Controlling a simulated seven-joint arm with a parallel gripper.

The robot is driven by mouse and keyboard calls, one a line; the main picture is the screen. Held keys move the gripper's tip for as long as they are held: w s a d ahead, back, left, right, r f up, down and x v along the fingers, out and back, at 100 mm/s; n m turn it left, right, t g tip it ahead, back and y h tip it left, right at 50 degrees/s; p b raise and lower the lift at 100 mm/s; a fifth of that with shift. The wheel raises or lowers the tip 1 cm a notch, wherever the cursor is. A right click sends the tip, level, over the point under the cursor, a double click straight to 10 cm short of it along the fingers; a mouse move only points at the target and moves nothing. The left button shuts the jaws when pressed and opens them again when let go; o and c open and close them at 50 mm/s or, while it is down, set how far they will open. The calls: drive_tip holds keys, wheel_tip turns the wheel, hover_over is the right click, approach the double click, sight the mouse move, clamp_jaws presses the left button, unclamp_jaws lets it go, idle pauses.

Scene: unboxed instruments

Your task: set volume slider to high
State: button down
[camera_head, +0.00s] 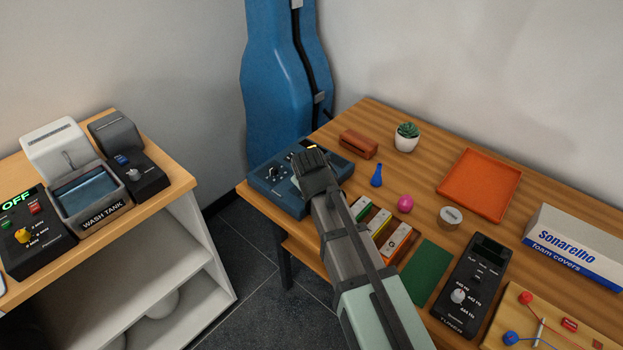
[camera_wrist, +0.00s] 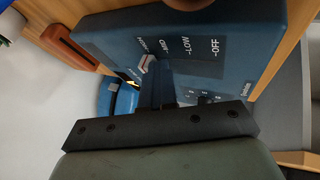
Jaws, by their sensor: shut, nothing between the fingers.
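The blue control box (camera_head: 268,181) sits at the left end of the wooden table and fills much of the wrist view (camera_wrist: 240,25). Its slider scale shows OFF, LOW, MID and a further label that is hard to read. A pale slider knob with a reddish edge (camera_wrist: 147,63) stands near MID, toward the hard-to-read label at the end opposite OFF. My gripper (camera_head: 310,168) is over the box, shut and empty. Its dark fingers (camera_wrist: 156,92) are close beside the knob; I cannot tell whether they touch it. In the head view my gripper hides the slider.
A brown block (camera_head: 359,144), a small blue bulb-shaped object (camera_head: 376,175) and a potted plant (camera_head: 406,136) stand near the box. Coloured blocks (camera_head: 379,222) lie beside my arm. A blue instrument case (camera_head: 285,80) stands behind. A gap separates the left bench (camera_head: 180,185).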

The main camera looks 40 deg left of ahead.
drive_tip(key=s, duration=0.4)
drive_tip(key=shift+s+d+r, duration=0.2)
drive_tip(key=shift+r, duration=0.15)
drive_tip(key=v, duration=0.9)
